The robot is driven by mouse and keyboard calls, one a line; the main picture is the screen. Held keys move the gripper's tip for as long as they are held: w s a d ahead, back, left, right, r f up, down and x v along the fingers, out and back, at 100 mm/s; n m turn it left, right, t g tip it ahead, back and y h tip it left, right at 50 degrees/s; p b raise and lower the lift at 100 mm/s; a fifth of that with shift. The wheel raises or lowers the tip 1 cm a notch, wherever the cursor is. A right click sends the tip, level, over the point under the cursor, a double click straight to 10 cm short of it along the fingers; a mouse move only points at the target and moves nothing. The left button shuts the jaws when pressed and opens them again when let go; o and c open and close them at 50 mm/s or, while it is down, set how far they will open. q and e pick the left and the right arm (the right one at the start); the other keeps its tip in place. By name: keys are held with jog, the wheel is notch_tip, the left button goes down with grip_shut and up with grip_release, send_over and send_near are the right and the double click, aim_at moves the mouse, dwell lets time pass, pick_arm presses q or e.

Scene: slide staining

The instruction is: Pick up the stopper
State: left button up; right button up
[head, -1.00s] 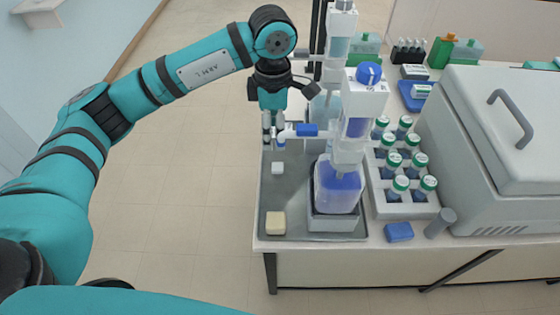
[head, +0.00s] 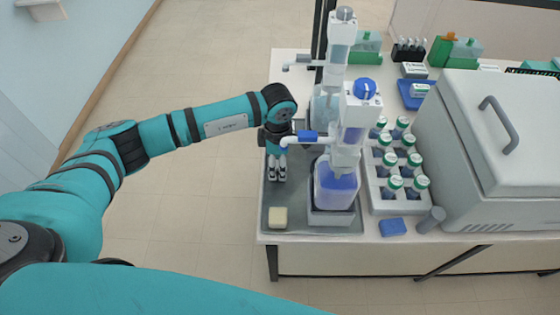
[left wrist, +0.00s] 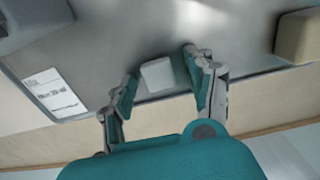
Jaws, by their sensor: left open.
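The stopper appears to be the small white rounded block (left wrist: 157,74) on the grey tray (left wrist: 105,70), near the tray's edge. In the left wrist view it shows between the two spread fingers of my left gripper (left wrist: 160,66), with gaps on both sides. In the head view my left gripper (head: 276,177) points down over the left part of the tray (head: 330,230), and the stopper is hidden behind it. The left gripper is open and empty. My right gripper is not in view.
A cream block (head: 277,217) lies at the tray's front. A rack of green-capped bottles (head: 400,205) and a grey lidded machine (head: 480,150) stand further right.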

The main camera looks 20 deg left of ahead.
pick_arm(q)
jog(key=c, duration=0.9)
